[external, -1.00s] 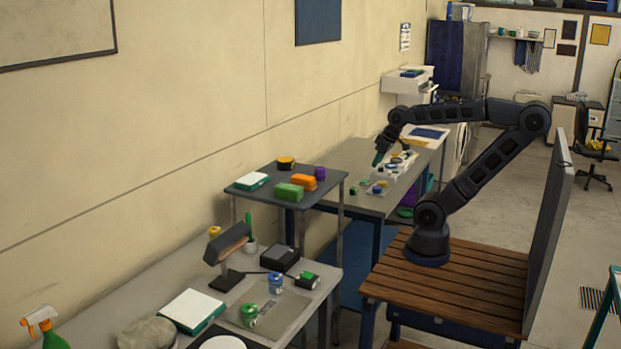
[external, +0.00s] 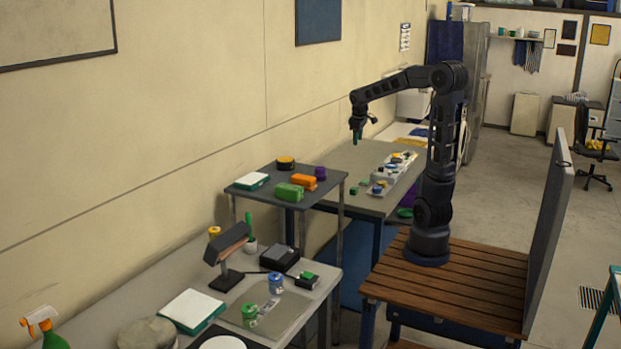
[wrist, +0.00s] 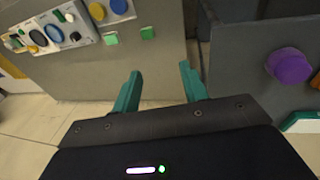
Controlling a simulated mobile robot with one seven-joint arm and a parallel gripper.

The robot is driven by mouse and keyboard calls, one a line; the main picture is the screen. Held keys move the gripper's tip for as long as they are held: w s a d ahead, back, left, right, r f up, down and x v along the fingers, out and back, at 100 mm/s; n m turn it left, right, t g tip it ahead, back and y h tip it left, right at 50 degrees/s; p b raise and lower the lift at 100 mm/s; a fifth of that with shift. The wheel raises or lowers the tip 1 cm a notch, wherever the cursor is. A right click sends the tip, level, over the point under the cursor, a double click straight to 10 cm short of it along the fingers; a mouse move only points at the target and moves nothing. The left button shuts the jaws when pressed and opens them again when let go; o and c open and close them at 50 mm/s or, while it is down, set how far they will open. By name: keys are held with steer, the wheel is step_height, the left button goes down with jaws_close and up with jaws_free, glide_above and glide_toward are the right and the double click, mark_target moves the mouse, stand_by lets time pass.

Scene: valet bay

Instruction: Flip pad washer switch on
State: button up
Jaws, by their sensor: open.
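My gripper (external: 357,136) is open and empty, pointing down above the far grey table, with clear air beneath it. In the wrist view its two teal fingers (wrist: 160,73) are spread apart with nothing between them. No switch is clearly marked as the pad washer's. A small black box with a green top (external: 308,279) lies on the near workbench, beside a larger black box (external: 279,257); it may be a switch, but I cannot tell its position. My gripper is far from both boxes.
The far table (external: 348,163) holds a pale tray of coloured round pieces (external: 396,168), also in the wrist view (wrist: 60,42). A dark middle table (external: 268,193) carries green and orange blocks and a purple piece (wrist: 289,66). A lamp (external: 229,245) stands on the near workbench.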

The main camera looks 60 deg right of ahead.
steer(key=w+d+f, duration=0.2)
steer(key=d+f, duration=0.1)
steer(key=d, duration=0.7)
steer(key=g+y, duration=0.1)
steer(key=y, duration=0.1)
glide_above(395, 172)
steer(key=w+d, duration=0.1)
steer(key=w, duration=0.1)
step_height(395, 172, down, 15)
steer(key=f, duration=0.9)
steer(key=shift+s+d+f, duration=0.1)
steer(key=shift+s+f, duration=0.1)
steer(key=shift+f, duration=0.1)
